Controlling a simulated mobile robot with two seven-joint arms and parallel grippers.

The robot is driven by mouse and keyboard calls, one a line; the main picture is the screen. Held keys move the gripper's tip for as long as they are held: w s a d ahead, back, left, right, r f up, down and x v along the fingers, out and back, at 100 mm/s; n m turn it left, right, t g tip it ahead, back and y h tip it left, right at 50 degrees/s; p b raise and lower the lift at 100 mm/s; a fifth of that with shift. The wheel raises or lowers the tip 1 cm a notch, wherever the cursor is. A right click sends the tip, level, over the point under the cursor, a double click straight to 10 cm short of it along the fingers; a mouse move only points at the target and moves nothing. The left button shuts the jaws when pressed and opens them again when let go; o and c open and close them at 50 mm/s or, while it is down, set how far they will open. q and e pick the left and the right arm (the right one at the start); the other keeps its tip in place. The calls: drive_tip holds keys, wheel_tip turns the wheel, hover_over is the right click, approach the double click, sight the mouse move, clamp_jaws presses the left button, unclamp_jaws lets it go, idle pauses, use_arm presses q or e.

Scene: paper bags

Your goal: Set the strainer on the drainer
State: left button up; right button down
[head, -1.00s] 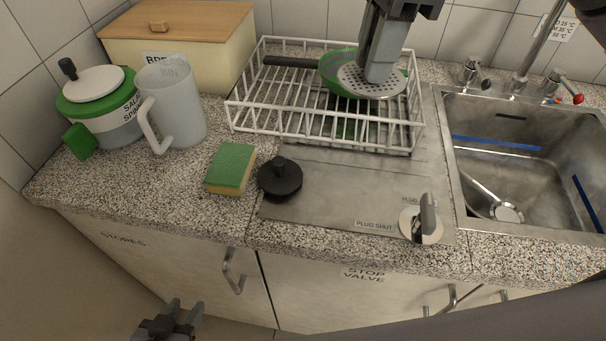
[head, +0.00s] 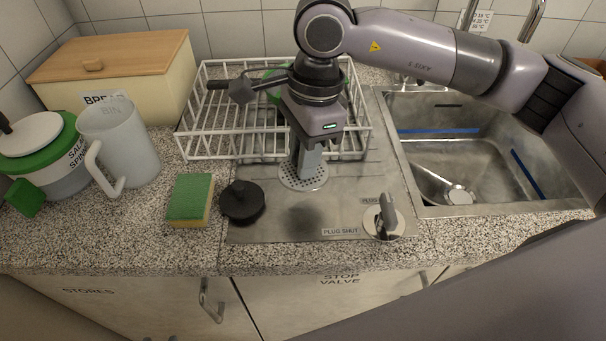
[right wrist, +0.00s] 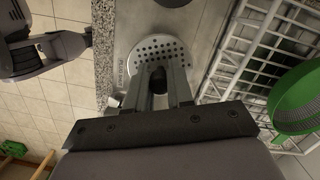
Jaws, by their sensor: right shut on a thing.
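The strainer (head: 302,182), a grey perforated metal disc with a dark knob, is in my right gripper (head: 308,160). That gripper is shut on the knob, which shows between its fingers in the right wrist view, with the disc (right wrist: 160,44) beyond them. The strainer is over the metal drainer board (head: 345,204), in front of the white rack. A dark shadow lies on the board in front of it; it looks held above the metal. Only the tips of my left gripper (head: 159,338) show at the bottom edge, and its opening is unclear.
A valve knob (head: 386,215) stands front right, and the sink (head: 470,160) is right.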

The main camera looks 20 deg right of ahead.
drive_tip(key=shift+f+p, duration=0.3)
drive_tip(key=shift+f, duration=2.55)
drive_tip(key=shift+f, duration=0.1)
drive_tip(key=c, duration=1)
unclamp_jaws()
drive_tip(key=shift+r, duration=0.3)
drive_tip(key=r, duration=0.4)
drive_tip(key=d+r, duration=0.1)
drive_tip(key=r, duration=0.2)
drive_tip(key=r+b, duration=0.1)
drive_tip(key=r, duration=0.3)
drive_tip(key=shift+w+d+r, duration=0.1)
drive_tip(key=shift+d+r, duration=0.15)
drive_tip(key=shift+r, duration=0.05)
